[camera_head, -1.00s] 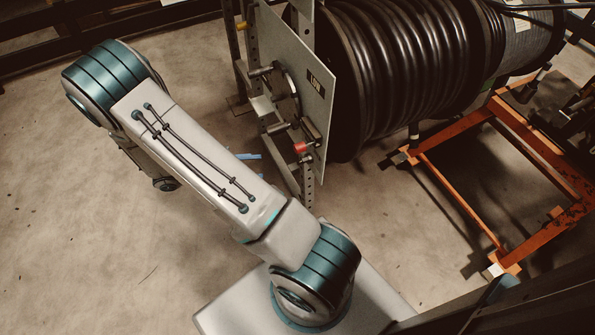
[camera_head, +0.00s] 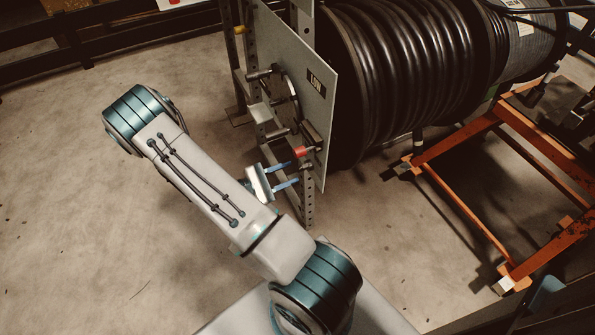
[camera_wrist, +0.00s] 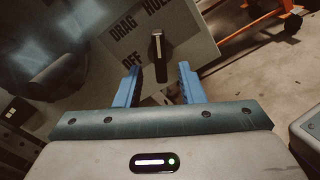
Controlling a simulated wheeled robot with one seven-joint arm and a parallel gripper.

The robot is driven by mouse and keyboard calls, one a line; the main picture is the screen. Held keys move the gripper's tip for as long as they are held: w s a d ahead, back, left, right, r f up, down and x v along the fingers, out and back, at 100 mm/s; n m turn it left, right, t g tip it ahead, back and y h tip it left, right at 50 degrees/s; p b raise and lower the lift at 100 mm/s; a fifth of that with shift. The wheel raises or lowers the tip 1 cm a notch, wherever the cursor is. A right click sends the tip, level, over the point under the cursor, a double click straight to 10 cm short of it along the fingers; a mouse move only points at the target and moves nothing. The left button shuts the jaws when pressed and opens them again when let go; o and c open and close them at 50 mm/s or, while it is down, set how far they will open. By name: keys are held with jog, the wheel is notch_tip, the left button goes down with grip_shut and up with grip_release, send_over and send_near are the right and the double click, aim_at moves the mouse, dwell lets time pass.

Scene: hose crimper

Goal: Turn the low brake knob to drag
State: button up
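In the wrist view a black lever-like knob (camera_wrist: 161,62) with a pale upper end stands on a grey panel (camera_wrist: 195,45). DRAG, HOLD and OFF are printed around it; the pale end points up, and I cannot tell which setting it marks. My gripper (camera_wrist: 160,77) is open, its two blue fingers either side of the knob in the picture, with gaps; how far it is in depth is unclear. In the head view my gripper (camera_head: 295,172) is beside the lower part of the panel (camera_head: 322,110) marked LOW. The knob cannot be made out surely there.
A red-tipped part (camera_head: 301,152) sticks out from the panel just above my gripper. A perforated metal post (camera_head: 309,205) stands below the panel. A large black hose reel (camera_head: 400,80) is behind it, and an orange frame (camera_head: 455,205) stands right. Floor left is clear.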

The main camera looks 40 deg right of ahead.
aim_at(299, 170)
jog(key=shift+x, duration=1.95)
jog(key=c, duration=0.6)
jog(key=shift+n, duration=0.4)
jog(key=shift+r+n+p, duration=0.1)
jog(key=shift+n+p, duration=0.5)
jog(key=shift+p, duration=0.05)
jog(key=n+p, duration=0.2)
jog(key=n, duration=0.1)
jog(key=n+p, duration=0.3)
jog(key=n, duration=0.3)
jog(key=shift+s+a+n, duration=0.1)
jog(key=shift+s+n, duration=0.05)
jog(key=shift+n, duration=0.25)
jog(key=shift+p, duration=0.3)
